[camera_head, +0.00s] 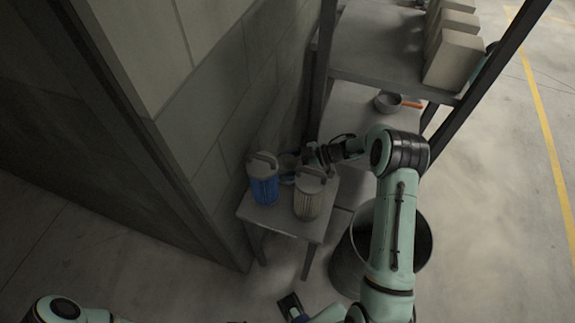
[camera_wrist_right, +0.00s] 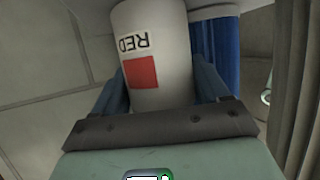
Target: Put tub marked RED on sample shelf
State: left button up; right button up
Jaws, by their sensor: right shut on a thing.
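The tub marked RED (camera_wrist_right: 158,60) is a pale cylinder with a red square and the word RED, upside down in the right wrist view. My right gripper (camera_wrist_right: 160,95) is shut on it, with a blue finger on each side. In the head view, my right gripper (camera_head: 290,166) reaches in from the right at the back of a small table (camera_head: 285,222). The tub is mostly hidden there behind two handled tubs; I cannot tell whether it touches the tabletop. The sample shelf is probably the grey rack (camera_head: 365,50) behind. Dark and blue parts of mine at the bottom edge may be my left gripper.
A blue handled tub (camera_head: 264,185) and a beige handled tub (camera_head: 309,200) stand close in front of my right gripper. A large bin (camera_head: 348,262) stands right of the table. The rack holds pale boxes (camera_head: 453,60) above and a bowl (camera_head: 387,102) lower. A block wall is left.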

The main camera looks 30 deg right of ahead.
jog(key=o, duration=0.4)
jog(key=shift+f, duration=0.1)
jog(key=shift+o, duration=0.8)
